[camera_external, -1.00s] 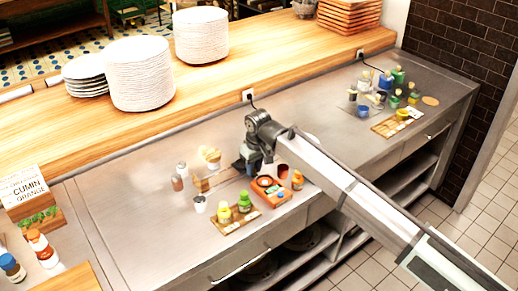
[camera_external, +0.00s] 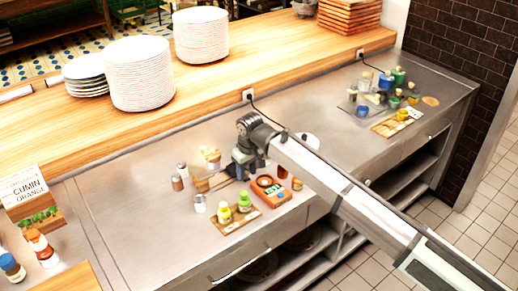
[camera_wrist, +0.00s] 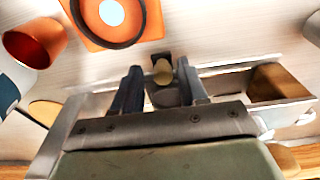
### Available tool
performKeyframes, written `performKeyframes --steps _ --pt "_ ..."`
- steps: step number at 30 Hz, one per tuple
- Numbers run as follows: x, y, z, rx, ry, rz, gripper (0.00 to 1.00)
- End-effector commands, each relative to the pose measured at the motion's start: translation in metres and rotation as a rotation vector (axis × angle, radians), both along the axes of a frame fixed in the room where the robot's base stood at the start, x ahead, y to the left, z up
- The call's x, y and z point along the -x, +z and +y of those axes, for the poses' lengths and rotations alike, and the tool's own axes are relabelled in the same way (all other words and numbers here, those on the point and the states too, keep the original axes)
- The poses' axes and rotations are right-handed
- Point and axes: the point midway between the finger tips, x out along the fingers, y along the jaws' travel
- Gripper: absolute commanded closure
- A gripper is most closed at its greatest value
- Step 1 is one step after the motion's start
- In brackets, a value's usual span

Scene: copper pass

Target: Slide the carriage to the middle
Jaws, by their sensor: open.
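My gripper (camera_external: 243,170) is low over the steel counter, behind the orange device, in the external view. In the wrist view my gripper (camera_wrist: 159,70) is open, with its two dark fingers apart. Between the fingertips shows a small pale yellowish knob (camera_wrist: 163,72) on a dark block, which looks like the carriage. I cannot tell whether either finger touches it. A light rail-like strip (camera_wrist: 232,69) runs to the right of the fingers. The gripper body hides part of it. In the external view the arm hides the carriage.
An orange device (camera_external: 269,190) with a round dial stands just in front of my gripper; it also shows in the wrist view (camera_wrist: 150,35). Yellow and green bottles (camera_external: 244,201) stand on a board nearby. A copper-coloured cup (camera_wrist: 38,42) is at the left of the wrist view.

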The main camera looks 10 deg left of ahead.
Motion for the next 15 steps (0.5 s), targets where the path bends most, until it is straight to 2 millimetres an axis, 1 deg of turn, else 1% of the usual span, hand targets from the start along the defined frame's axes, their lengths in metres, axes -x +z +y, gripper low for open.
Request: performKeyframes --steps 5,15 --pt "0.000 0.003 0.000 0.000 0.000 0.000 0.57" --pt "0.000 0.025 0.000 0.000 0.000 0.000 0.57"
